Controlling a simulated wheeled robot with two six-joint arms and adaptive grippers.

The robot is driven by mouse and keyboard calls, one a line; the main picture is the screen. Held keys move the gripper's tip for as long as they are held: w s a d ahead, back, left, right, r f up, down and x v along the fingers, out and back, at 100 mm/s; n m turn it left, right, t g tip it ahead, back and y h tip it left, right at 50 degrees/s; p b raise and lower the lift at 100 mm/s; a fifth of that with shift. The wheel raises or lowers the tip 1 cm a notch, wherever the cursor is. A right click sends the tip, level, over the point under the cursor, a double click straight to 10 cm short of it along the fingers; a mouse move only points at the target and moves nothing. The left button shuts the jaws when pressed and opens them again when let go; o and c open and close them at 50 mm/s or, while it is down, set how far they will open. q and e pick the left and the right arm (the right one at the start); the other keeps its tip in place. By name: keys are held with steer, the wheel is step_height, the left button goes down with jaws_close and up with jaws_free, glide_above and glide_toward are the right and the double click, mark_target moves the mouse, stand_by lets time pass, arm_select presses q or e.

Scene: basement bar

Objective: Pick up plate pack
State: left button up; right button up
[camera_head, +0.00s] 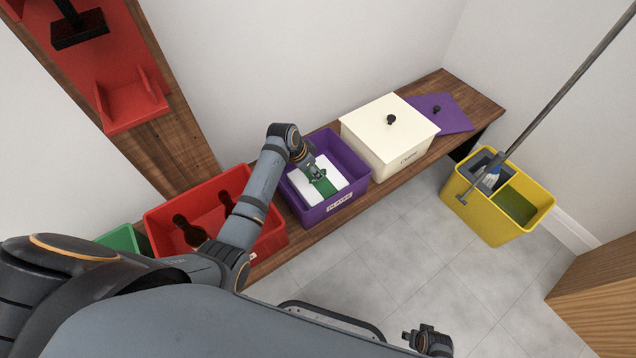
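The plate pack (335,174) is white with a green band and lies inside a purple bin (340,202) whose front label seems to read "PLATES". My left arm reaches across the red bin, and my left gripper (316,173) points down at the pack's green band. Its fingertips are at or just above the band; whether they touch or grip it is too small to tell. My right gripper (428,340) is low at the bottom edge, far from the pack, and its fingers are not clear.
A wooden bench (460,92) carries a red bin (163,222) with dark bottles, a green bin (120,239), a lidded cream box (388,133) and a purple lid (442,113). A yellow mop bucket (485,215) stands on the floor at right. Open floor lies before the bench.

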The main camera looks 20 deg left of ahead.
arm_select(q)
steer(key=b+x, duration=0.1)
steer(key=x, duration=0.3)
steer(key=shift+w+a, duration=0.1)
steer(key=shift+w, duration=0.15)
steer(key=shift+f, duration=0.2)
jaws_close()
arm_select(e)
steer(key=w+r, duration=0.1)
steer(key=r, duration=0.1)
steer(key=w+a+r, duration=0.1)
steer(key=w, duration=0.1)
steer(key=shift+w+a+r, duration=0.15)
steer(key=shift+r, duration=0.25)
arm_select(q)
steer(key=shift+w, duration=0.1)
